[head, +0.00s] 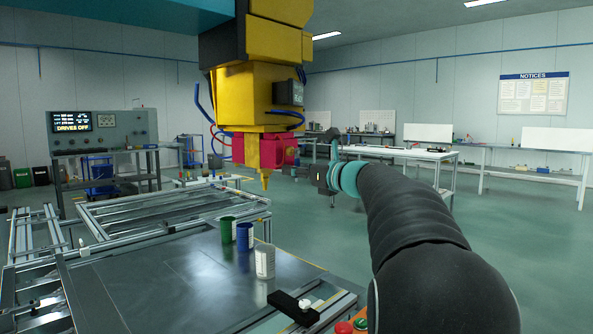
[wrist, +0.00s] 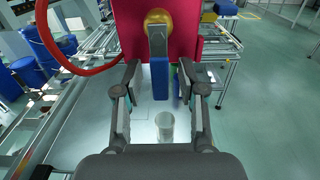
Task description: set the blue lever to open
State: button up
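The blue lever (wrist: 160,78) hangs straight down from a round yellow hub (wrist: 158,22) on the red block (wrist: 98,28) of the machine head, in the wrist view. Its upper arm is grey and its lower part is blue. My gripper (wrist: 160,76) is open, with one finger on each side of the lever in the picture and a gap on both sides. I cannot tell whether the lever is within finger depth. In the head view the red block (head: 285,148) is left of my gripper (head: 328,158), and I cannot make out the lever there.
A green cup (head: 228,230), a blue cup (head: 245,237) and a pale container (head: 265,262) stand on the metal table (head: 160,290) below. The yellow machine head (head: 243,95) hangs above them. A red hose (wrist: 70,68) loops at the upper left in the wrist view.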

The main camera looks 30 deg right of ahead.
grip_shut()
jog(key=shift+d+n, duration=0.1)
jog(key=shift+n, duration=0.2)
jog(key=d+r+n+b, duration=0.2)
jog(key=n+b, duration=0.1)
jog(key=n, duration=0.5)
jog(key=w+d+r+n+b, duration=0.1)
jog(key=d+r+n+b, duration=0.1)
jog(key=n, duration=0.7)
jog(key=shift+w+r+b, duration=0.15)
jog(key=shift+w+b, duration=0.1)
jog(key=shift+b, duration=0.4)
jog(key=shift+n, duration=0.3)
jog(key=shift+o, duration=0.9)
grip_release()
